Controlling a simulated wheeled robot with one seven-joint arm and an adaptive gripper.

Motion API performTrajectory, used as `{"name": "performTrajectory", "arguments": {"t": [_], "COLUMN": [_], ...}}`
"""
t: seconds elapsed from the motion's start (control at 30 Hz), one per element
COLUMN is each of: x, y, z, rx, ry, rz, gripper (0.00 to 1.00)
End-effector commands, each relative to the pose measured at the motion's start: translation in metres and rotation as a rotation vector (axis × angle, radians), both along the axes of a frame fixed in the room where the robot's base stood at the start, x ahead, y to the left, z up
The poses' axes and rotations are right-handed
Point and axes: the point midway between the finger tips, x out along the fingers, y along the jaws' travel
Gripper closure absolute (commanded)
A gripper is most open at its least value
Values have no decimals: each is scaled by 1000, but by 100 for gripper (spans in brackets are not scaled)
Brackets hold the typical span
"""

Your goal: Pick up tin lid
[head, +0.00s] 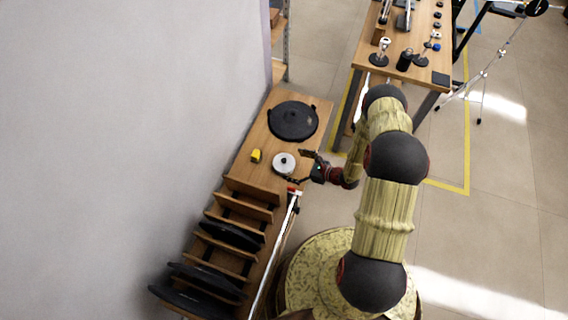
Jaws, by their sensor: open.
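The tin lid (284,163) looks like a small round pale disc with a dark centre. It lies on the wooden bench top, below the large black round pad. My gripper (294,166) is open at the right side of the lid. One finger reaches above the lid's right edge and the other passes below it, so the fingers straddle that side. Whether they touch the lid cannot be told from this view.
A large black disc (293,121) lies above the lid on the bench (262,186). A small yellow block (256,155) sits to the left. Wooden rack slots with black discs (232,235) stand below. A wall closes the left side.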

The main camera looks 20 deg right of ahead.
Motion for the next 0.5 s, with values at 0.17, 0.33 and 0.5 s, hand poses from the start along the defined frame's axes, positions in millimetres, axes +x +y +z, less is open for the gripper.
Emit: {"name": "performTrajectory", "arguments": {"t": [0.17,0.33,0.5], "x": [10,27,42], "y": [7,16,30], "z": [-7,-19,-28], "rx": [0,-2,-1], "ry": [-2,-2,-1], "rz": [2,4,5], "gripper": [3,3,3]}}
